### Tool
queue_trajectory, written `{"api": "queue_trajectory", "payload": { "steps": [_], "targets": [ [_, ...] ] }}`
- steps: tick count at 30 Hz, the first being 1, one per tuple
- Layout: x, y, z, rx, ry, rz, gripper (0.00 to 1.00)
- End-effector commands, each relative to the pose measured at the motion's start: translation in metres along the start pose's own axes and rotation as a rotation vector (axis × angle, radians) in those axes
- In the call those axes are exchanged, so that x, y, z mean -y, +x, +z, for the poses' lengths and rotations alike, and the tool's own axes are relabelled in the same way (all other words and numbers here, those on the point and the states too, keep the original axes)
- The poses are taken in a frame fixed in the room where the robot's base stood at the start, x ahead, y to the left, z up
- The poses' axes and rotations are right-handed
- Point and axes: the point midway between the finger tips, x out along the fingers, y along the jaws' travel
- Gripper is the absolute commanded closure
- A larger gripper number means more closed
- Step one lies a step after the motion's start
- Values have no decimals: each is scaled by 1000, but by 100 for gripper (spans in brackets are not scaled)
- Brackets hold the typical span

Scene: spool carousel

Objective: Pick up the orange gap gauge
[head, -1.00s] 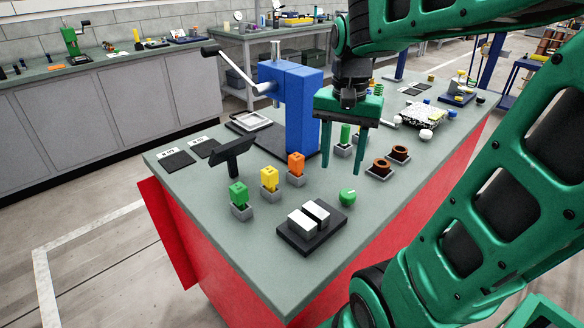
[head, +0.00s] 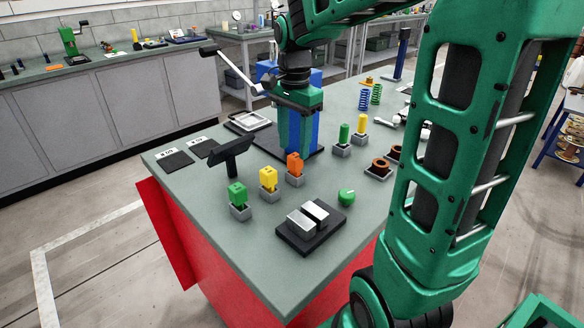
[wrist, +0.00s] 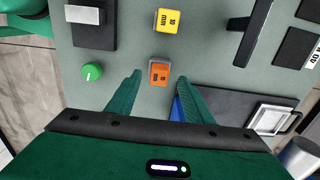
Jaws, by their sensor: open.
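The orange gap gauge (head: 295,162) stands upright in a small grey holder on the bench, at the right end of a row with a yellow gauge (head: 268,178) and a green gauge (head: 237,194). In the wrist view the orange gauge (wrist: 159,75), marked "mm", shows from above between the two fingertips, apart from both. My gripper (head: 299,142) is open and empty, above and behind the orange gauge in the head view. In the wrist view my gripper (wrist: 159,82) spreads its green fingers either side of the gauge's line.
A blue press (head: 310,132) stands behind my gripper. A green knob (head: 346,196) and a black block with metal pieces (head: 310,228) are at the front right. Bare bench lies between them.

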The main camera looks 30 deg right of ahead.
Motion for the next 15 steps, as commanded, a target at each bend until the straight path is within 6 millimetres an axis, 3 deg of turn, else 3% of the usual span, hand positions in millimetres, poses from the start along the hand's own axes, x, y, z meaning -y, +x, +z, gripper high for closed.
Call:
{"api": "queue_trajectory", "payload": {
  "steps": [9,15],
  "targets": [
    [0,40,-4,1,-1,3,53],
    [0,51,-4,0,-2,1,53]
  ]
}}
